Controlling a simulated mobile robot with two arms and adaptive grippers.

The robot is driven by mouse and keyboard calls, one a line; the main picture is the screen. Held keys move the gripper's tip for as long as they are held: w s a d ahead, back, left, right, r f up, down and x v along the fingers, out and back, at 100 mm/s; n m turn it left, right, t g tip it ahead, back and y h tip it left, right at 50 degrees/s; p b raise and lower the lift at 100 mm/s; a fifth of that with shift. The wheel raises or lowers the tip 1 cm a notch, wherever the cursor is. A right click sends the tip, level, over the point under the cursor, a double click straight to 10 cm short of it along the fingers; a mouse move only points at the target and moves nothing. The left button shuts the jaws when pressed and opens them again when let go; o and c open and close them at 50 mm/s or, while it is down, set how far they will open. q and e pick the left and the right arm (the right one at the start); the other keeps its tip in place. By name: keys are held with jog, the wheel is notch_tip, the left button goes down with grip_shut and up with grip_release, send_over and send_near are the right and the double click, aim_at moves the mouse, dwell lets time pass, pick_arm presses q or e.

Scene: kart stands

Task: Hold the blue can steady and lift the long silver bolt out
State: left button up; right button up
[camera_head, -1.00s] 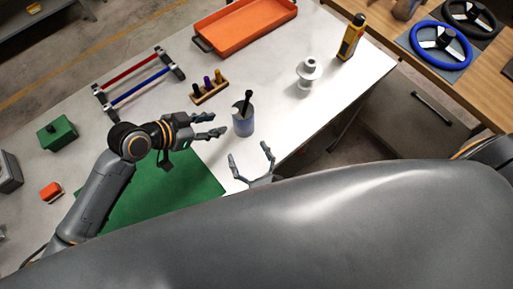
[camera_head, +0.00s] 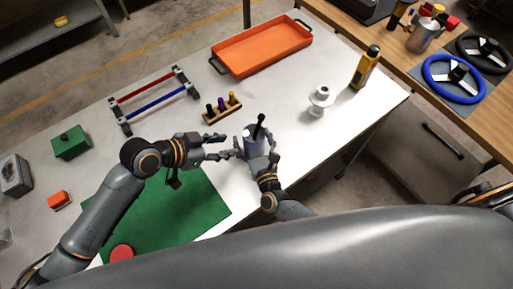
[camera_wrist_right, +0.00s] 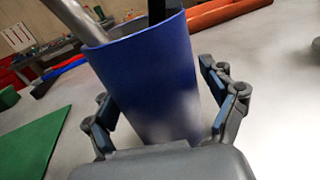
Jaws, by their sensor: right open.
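The blue can (camera_head: 253,146) stands upright on the white table. In the right wrist view the can (camera_wrist_right: 150,75) fills the middle. A silver rod, likely the long bolt (camera_wrist_right: 78,22), leans out over its left rim; a black handle (camera_wrist_right: 157,10) also sticks up from it. In the head view the black handle (camera_head: 259,127) shows clearly, but the silver one is hard to make out. My right gripper (camera_head: 258,155) is open, its fingers on either side of the can; contact is not clear. My left gripper (camera_head: 224,147) is open and empty, just left of the can.
A small wooden rack (camera_head: 222,112) stands behind the can, and a white spool-like part (camera_head: 321,101) stands to its right. The green mat (camera_head: 190,205) lies front left. An orange tray (camera_head: 262,48) is at the back. The table's front right edge is near.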

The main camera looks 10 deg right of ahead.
jog(key=shift+w, duration=0.55)
jog(key=c, duration=1.3)
jog(key=shift+c, duration=0.6)
